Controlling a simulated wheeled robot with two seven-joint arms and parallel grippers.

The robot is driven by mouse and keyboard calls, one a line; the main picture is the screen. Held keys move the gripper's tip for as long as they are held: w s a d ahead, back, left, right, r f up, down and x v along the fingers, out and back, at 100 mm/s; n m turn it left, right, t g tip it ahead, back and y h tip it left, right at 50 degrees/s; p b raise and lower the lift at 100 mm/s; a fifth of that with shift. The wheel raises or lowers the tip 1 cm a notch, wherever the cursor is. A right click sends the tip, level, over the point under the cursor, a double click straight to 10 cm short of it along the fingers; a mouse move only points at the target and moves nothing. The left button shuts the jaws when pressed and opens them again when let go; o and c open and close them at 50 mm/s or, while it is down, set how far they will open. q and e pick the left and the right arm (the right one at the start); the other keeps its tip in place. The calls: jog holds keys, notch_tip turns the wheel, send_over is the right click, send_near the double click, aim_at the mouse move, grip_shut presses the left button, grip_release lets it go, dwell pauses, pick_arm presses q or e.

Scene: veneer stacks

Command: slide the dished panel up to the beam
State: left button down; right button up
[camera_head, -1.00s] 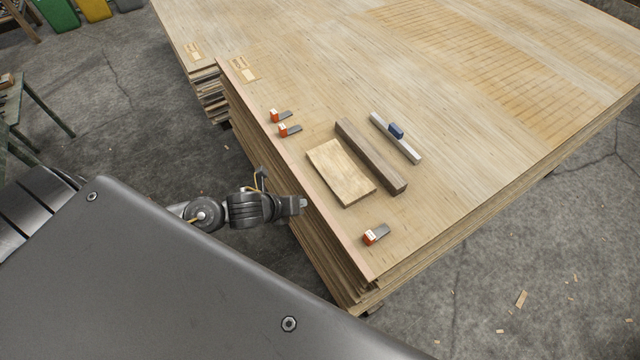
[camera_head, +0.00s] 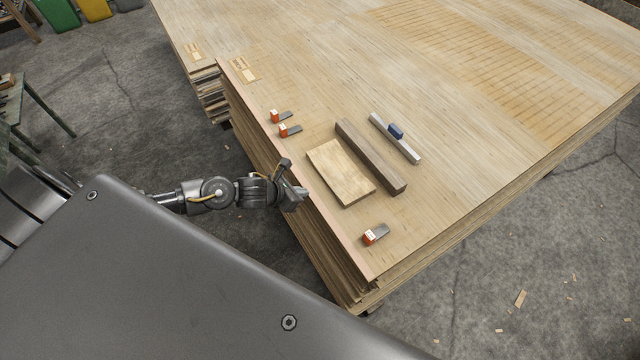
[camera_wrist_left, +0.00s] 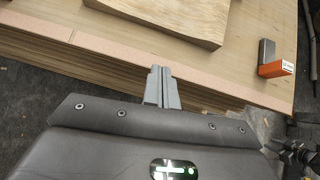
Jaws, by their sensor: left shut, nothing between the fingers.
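The dished panel (camera_head: 341,172), a pale wooden rectangle, lies on the veneer stack near its left edge. It also shows at the top of the left wrist view (camera_wrist_left: 172,17), with a curved lower edge. The beam (camera_head: 371,157), a long dark-brown bar, lies along the panel's right side; a narrow gap seems to separate them. My left gripper (camera_head: 300,194) is shut and empty at the stack's left edge, left of the panel and apart from it. Its closed fingers (camera_wrist_left: 162,86) point toward the panel in the wrist view. My right gripper is not in view.
Two orange-and-grey blocks (camera_head: 289,130) lie beyond the panel, and another (camera_head: 375,234) lies nearer. A pale bar with a blue block (camera_head: 396,131) lies right of the beam. The veneer stack (camera_head: 450,110) has wide free surface to the right.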

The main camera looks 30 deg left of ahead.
aim_at(327, 185)
pick_arm(q)
jog(key=x, duration=0.3)
jog(key=shift+w+d+f, duration=0.15)
jog(key=shift+w+f, duration=0.1)
jog(key=shift+w, duration=0.1)
jog(key=w, duration=0.1)
jog(key=w+d+p, duration=0.1)
jog(key=w, duration=0.1)
jog(key=shift+d+f, duration=0.2)
jog(key=shift+f, duration=0.05)
jog(key=shift+w+d, duration=0.2)
jog(key=shift+w, duration=0.35)
jog(key=shift+f, duration=0.1)
